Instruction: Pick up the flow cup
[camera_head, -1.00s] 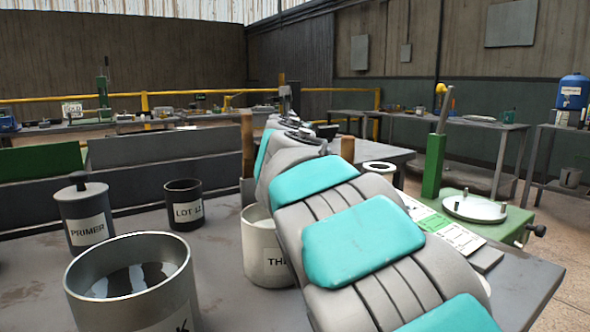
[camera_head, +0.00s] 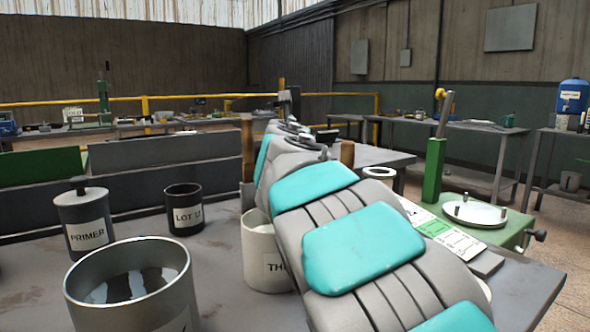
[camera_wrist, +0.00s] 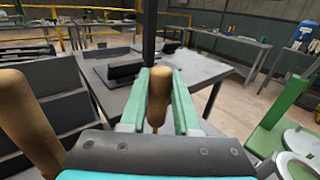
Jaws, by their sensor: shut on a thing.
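My gripper (camera_wrist: 159,80) shows in the wrist view with its two pale green fingers closed on a brown, wood-like handle (camera_wrist: 158,97). I take this handle to be part of the flow cup. The handle is upright between the fingers and narrows at its lower end. No cup bowl can be made out. In the head view my own grey and teal arm covers the gripper's fingers and the grip.
A large open metal can (camera_head: 90,300), a primer can (camera_head: 84,228), a dark LOT can (camera_head: 184,215) and a white pot (camera_head: 263,255) stand on the bench. A green press (camera_head: 434,170) and a white plate (camera_head: 474,212) are at right.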

